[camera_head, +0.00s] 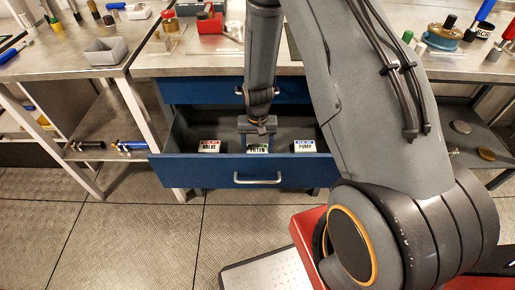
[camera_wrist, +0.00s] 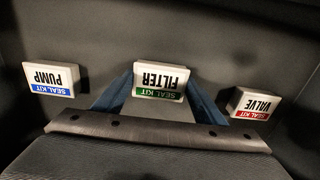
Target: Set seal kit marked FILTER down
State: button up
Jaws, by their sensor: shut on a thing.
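The seal kit marked FILTER (camera_wrist: 160,80) is a small white box with a green band, in the middle of the wrist view. My gripper (camera_wrist: 160,92) is shut on it, with one blue finger on each side. In the head view the FILTER kit (camera_head: 257,149) is inside the open blue drawer (camera_head: 215,172), below my gripper (camera_head: 257,140). It sits between the kit marked VALVE (camera_head: 209,147), with a red band, and the kit marked PUMP (camera_head: 305,146), with a blue band. I cannot tell whether the FILTER kit touches the drawer floor.
The drawer's front wall and handle (camera_head: 257,180) stand close before the kits. The workbench top (camera_head: 180,65) lies above and behind the drawer. Bare drawer floor shows between the kits. A grey bin (camera_head: 104,52) stands on the left bench.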

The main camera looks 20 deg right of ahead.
aim_at(258, 149)
jog(key=shift+f, duration=0.3)
jog(key=shift+f, duration=0.1)
jog(key=o, duration=1.1)
notch_tip(258, 149, up, 12)
jog(key=b, duration=0.1)
jog(key=s+r+n, duration=0.1)
jog(key=s+r, duration=0.4)
jog(key=s, duration=0.1)
jog(key=s+r+n, duration=0.1)
jog(key=s+r, duration=0.5)
jog(key=s+r+n, duration=0.1)
jog(key=s+r, duration=0.4)
jog(key=s, duration=0.2)
jog(key=shift+a+r, duration=0.15)
jog(key=shift+r, duration=0.2)
jog(key=shift+a+r+n, duration=0.1)
jog(key=shift+a+n, duration=0.1)
jog(key=shift+n, duration=0.1)
